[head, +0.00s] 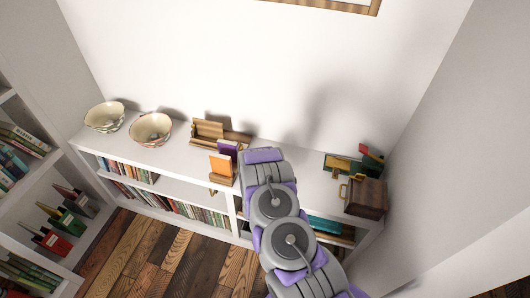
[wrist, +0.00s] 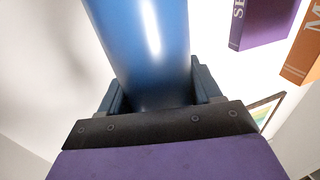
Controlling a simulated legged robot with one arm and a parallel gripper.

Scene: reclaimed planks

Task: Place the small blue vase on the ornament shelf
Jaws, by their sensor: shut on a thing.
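The small blue vase (wrist: 145,45) fills the upper middle of the wrist view, glossy and smooth. My gripper (wrist: 157,92) is shut on it, with one dark finger on each side. The vase's ends are cut off or hidden there. In the head view my arm reaches over the low white shelf unit (head: 180,165), and its end hides the vase and my fingers. I cannot tell how high the vase is above the top. No label shows which surface is the ornament shelf.
Two patterned bowls (head: 150,128) stand at the left of the top. A wooden holder (head: 208,131), an orange book (head: 221,167) and a purple book (wrist: 262,22) are near my arm. A brown wooden box (head: 365,195) stands at the right end, close to the wall. Bare top shows right of my arm.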

